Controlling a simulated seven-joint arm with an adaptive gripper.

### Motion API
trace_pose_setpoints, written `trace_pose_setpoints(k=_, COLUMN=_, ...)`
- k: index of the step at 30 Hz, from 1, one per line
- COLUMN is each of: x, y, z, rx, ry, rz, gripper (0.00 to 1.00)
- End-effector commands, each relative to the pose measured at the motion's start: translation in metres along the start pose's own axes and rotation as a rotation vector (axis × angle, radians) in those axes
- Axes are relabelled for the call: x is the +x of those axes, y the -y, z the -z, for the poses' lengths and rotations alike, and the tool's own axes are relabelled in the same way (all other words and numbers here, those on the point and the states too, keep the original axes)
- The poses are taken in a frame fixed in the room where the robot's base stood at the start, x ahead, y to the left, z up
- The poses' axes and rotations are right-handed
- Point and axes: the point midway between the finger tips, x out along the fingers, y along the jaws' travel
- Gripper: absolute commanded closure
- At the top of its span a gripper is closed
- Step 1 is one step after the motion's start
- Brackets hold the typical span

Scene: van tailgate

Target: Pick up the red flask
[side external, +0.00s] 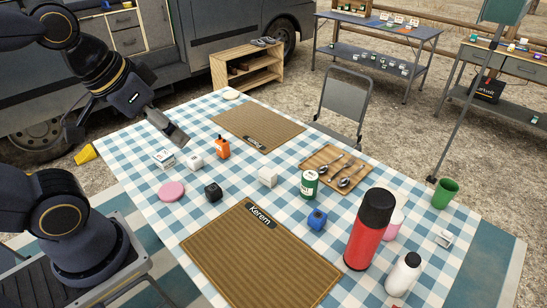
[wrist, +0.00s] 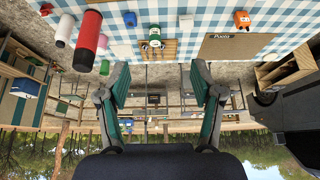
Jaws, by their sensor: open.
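The red flask (side external: 366,240) stands upright on the checked tablecloth (side external: 460,235) at the near right of the table. It has a black lid and a smooth red body. In the wrist view the red flask (wrist: 87,42) shows upside down at upper left, outside the space between the fingers. My gripper (side external: 172,130) is over the left end of the table, well apart from the flask. In the wrist view my gripper (wrist: 160,82) is open, with nothing between its fingers.
A white bottle (side external: 404,274) and pink cup (side external: 394,226) stand close to the flask. A blue item (side external: 317,219), green can (side external: 309,184) and spoon board (side external: 318,157) lie to its left. A green cup (side external: 445,194) stands farther right. The near placemat (side external: 255,265) is mostly bare.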

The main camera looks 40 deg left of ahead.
Motion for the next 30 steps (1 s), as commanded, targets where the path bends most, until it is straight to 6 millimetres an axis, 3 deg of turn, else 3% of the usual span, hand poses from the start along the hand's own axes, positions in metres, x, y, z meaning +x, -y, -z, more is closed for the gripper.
trace_pose_setpoints(k=9, x=0.0, y=0.0, z=0.0, rx=0.0, ry=0.0, rz=0.0, gripper=0.0)
trace_pose_setpoints(k=20, x=0.0, y=0.0, z=0.001, rx=-0.03, ry=-0.003, rz=0.001, gripper=0.0)
trace_pose_setpoints(k=23, x=-0.016, y=0.004, z=0.03, rx=-0.115, ry=-0.078, rz=0.005, gripper=0.0)
trace_pose_setpoints(k=25, x=-0.025, y=0.004, z=0.061, rx=-0.167, ry=-0.108, rz=-0.004, gripper=0.0)
trace_pose_setpoints(k=30, x=-0.018, y=-0.021, z=0.144, rx=-0.216, ry=-0.117, rz=-0.052, gripper=0.0)
